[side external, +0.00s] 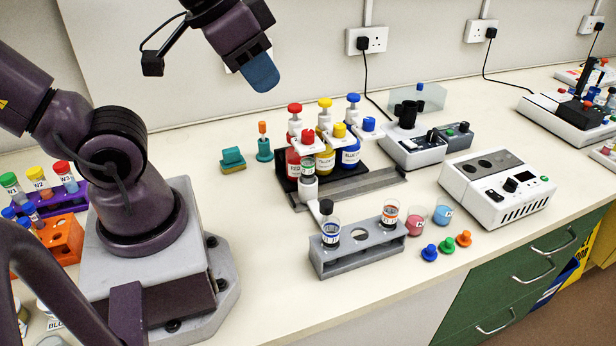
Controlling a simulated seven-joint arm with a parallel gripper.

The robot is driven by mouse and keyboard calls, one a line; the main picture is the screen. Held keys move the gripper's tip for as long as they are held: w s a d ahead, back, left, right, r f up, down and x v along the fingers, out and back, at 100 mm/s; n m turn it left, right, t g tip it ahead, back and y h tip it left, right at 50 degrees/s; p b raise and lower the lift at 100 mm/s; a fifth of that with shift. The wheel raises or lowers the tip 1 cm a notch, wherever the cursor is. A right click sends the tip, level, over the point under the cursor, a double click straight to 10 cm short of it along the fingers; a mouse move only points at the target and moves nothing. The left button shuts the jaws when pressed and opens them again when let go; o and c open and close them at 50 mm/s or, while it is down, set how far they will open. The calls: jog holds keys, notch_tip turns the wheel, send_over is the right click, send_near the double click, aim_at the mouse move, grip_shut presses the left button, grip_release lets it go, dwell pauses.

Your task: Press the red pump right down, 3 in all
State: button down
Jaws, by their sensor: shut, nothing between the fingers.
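The red pump (295,108) stands upright at the left of a row of three pump bottles. It tops the red-labelled bottle (293,165), partly hidden behind a red-marked piece and a small vial (308,167) in front of it. The yellow pump (325,103) and blue pump (353,98) stand to its right. My gripper (262,80), with blue fingertips, is shut and empty. It hangs above the bench, up and to the left of the red pump in the picture, apart from it.
A grey rack (363,257) with vials stands in front, with coloured caps (447,245) and two cups to its right. A teal block (232,158) and a teal stand (264,150) lie left of the bottles. Grey and white devices (497,190) stand at right.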

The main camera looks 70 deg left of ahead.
dwell(0.4)
jog(key=n+t+h, duration=0.3)
jog(key=n+h, duration=0.1)
jog(key=n, duration=1.8)
send_over(293, 107)
notch_tip(293, 107, down, 4)
jog(key=shift+f, duration=0.1)
jog(key=shift+f, duration=0.1)
jog(key=shift+f, duration=4.3)
jog(key=shift+f, duration=0.1)
